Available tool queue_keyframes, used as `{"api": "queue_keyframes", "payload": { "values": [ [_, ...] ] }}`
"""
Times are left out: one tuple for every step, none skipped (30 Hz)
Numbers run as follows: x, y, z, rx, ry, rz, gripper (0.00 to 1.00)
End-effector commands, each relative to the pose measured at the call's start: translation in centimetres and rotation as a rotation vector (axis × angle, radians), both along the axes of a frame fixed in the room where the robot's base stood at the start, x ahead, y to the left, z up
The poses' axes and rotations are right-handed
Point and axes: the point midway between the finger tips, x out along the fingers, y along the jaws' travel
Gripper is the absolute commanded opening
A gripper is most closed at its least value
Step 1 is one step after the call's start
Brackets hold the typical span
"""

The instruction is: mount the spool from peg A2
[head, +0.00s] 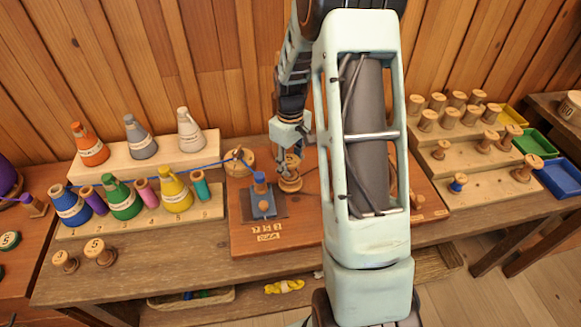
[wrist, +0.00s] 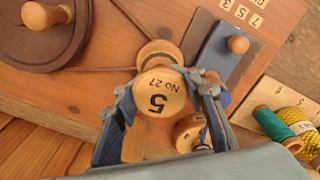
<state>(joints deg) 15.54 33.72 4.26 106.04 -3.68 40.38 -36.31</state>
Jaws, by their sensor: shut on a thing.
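In the wrist view my gripper (wrist: 168,92) is shut on a wooden spool (wrist: 158,94) marked "5" and "No 27", one finger on each side of its end. A round wooden disc (wrist: 158,50) shows just beyond the spool; I cannot tell whether it is the spool's other flange or a separate part. In the head view my gripper (head: 288,163) is low over the red-brown winding board (head: 285,235), at a round wooden part (head: 290,182). The arm hides part of the board. I cannot make out peg A2's label.
Number tiles (head: 268,232) lie at the board's front. Coloured cones (head: 125,200) stand left; a stepped rack (head: 470,150) of spools and coloured trays (head: 535,143) stand right.

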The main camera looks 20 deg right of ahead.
Motion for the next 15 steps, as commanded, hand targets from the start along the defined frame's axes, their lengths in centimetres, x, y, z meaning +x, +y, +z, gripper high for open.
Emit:
{"api": "queue_keyframes", "payload": {
  "values": [
    [0.0, 0.0, -0.01, 0.0, 0.0, 0.0, 0.09],
    [0.0, 0.0, -0.07, 0.0, 0.0, 0.0, 0.09],
    [-0.01, 0.0, -0.21, 0.0, 0.0, 0.0, 0.09],
    [-0.02, -0.01, -0.35, 0.0, 0.0, 0.0, 0.09],
    [-0.04, -0.02, -0.49, 0.0, 0.0, 0.0, 0.09],
    [-0.04, -0.02, -0.64, 0.0, 0.0, 0.0, 0.09],
    [-0.05, -0.03, -0.71, 0.0, 0.0, 0.0, 0.09],
    [-0.05, -0.04, -0.71, 0.0, 0.0, 0.0, 0.09],
    [-0.05, -0.04, -0.66, 0.0, 0.0, 0.0, 0.09],
    [-0.05, -0.04, -0.62, 0.0, 0.0, 0.0, 0.09],
    [-0.05, -0.04, -0.61, 0.0, 0.0, 0.0, 0.09],
    [-0.05, -0.04, -0.6, 0.0, 0.0, 0.0, 0.09],
    [-0.05, -0.04, -0.6, 0.0, 0.0, 0.0, 0.09],
    [-0.05, -0.04, -0.6, 0.0, 0.0, 0.0, 0.09],
    [-0.05, -0.04, -0.6, 0.0, 0.0, 0.0, 0.09]
  ]
}}
